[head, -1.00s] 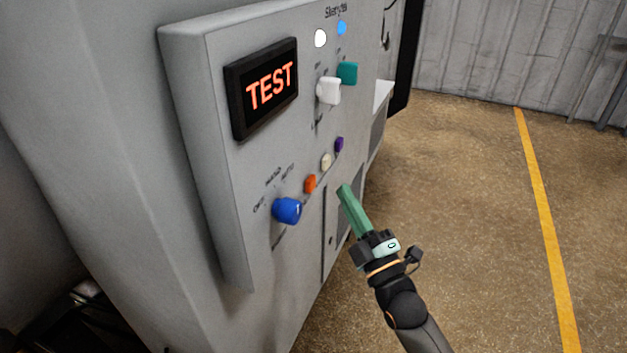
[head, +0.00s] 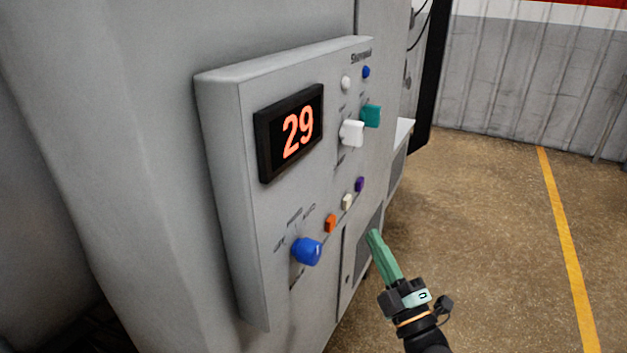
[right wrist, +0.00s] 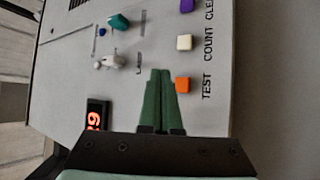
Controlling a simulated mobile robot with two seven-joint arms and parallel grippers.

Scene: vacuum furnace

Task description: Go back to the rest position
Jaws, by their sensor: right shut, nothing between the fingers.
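My right gripper (head: 374,236) has green fingers, shut with nothing between them. In the head view it is in front of the furnace's control panel (head: 250,240), right of and below the buttons, apart from them. The right wrist view also shows the shut fingers (right wrist: 161,74), pointing toward the panel. The panel has an orange button (head: 330,223), a cream button (head: 347,202), a purple button (head: 360,184) and a blue knob (head: 307,251). Its display (head: 290,132) reads 29. My left gripper is not in view.
A white knob (head: 352,133) and a teal knob (head: 371,116) stick out higher on the panel, below a white lamp (head: 346,83) and a blue lamp (head: 366,72). Open brown floor (head: 480,240) with a yellow line (head: 566,240) lies to the right.

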